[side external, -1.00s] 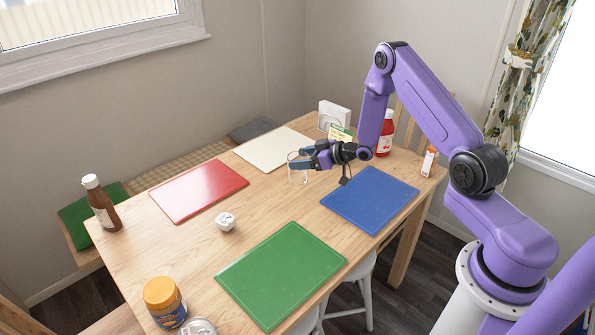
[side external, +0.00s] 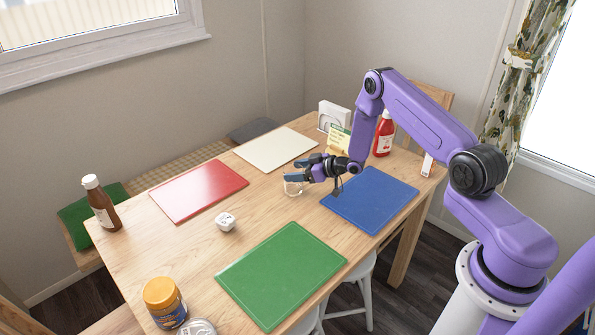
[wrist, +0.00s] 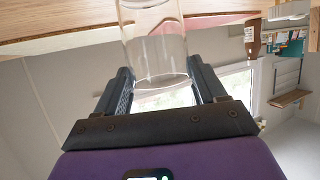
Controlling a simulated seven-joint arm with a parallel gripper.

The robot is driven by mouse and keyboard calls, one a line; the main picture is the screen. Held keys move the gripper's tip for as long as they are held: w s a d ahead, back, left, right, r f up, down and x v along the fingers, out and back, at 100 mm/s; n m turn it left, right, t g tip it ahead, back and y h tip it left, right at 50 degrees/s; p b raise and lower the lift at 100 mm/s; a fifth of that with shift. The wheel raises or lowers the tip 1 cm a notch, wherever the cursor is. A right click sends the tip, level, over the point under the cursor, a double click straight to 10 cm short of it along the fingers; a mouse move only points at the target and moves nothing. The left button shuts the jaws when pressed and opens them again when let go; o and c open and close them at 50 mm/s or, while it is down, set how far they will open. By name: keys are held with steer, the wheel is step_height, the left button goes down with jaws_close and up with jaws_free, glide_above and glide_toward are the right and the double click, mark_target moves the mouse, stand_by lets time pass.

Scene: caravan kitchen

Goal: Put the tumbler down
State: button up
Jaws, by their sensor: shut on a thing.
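The tumbler (side external: 293,188) is clear and empty, with a faint outline in the side view. It is in the bare wooden strip between the white, red, blue and green boards. My gripper (side external: 291,174) is shut on it, with the fingers on either side of its wall. In the wrist view the tumbler (wrist: 158,50) stands between the two dark fingers of my gripper (wrist: 160,80), its far end against the table. I cannot tell whether its base touches the table (side external: 265,205).
The blue board (side external: 370,200) lies to the right, the white board (side external: 276,149) behind, the red board (side external: 199,190) to the left and the green board (side external: 281,275) in front. A ketchup bottle (side external: 384,137) stands behind my arm.

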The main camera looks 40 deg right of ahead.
steer(key=o, duration=1.6)
steer(key=shift+f, duration=0.1)
steer(key=shift+o, duration=0.2)
